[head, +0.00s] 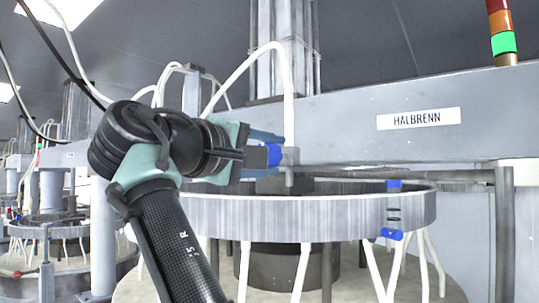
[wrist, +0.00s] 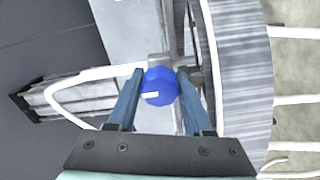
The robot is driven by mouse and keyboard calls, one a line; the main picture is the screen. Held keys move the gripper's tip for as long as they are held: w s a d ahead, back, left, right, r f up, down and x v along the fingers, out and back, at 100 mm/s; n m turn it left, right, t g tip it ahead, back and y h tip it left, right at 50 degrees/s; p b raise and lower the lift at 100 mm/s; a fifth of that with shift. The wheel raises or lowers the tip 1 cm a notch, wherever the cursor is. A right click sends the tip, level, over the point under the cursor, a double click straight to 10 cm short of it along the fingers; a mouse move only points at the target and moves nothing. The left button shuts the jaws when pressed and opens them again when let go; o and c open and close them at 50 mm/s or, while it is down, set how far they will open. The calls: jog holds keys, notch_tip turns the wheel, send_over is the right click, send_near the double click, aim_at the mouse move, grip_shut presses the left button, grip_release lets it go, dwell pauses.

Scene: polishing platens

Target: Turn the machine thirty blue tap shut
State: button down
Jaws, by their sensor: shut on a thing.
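The blue tap (head: 274,154) is a round knob on a grey metal fitting, just above the rim of the ring-shaped machine. In the wrist view the blue tap (wrist: 160,88) shows face-on, with a short white mark on its left part. My gripper (head: 262,150) reaches it from the left in the head view. In the wrist view my gripper (wrist: 161,90) has one blue finger on each side of the knob and is shut on it. No machine number is readable, so I cannot confirm that this is machine thirty.
The grey metal ring (head: 330,215) runs below the tap, with white hoses hanging under it. Two other blue fittings (head: 393,184) sit at its right. A white hose (head: 291,80) arches over the tap. A beam labelled HALBRENN (head: 350,120) stands behind. A signal lamp (head: 503,43) shows green.

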jog(key=shift+r, duration=0.1)
jog(key=shift+c, duration=1.5)
grip_release()
jog(key=shift+a, duration=0.1)
jog(key=b+v, duration=0.7)
jog(key=v, duration=0.6)
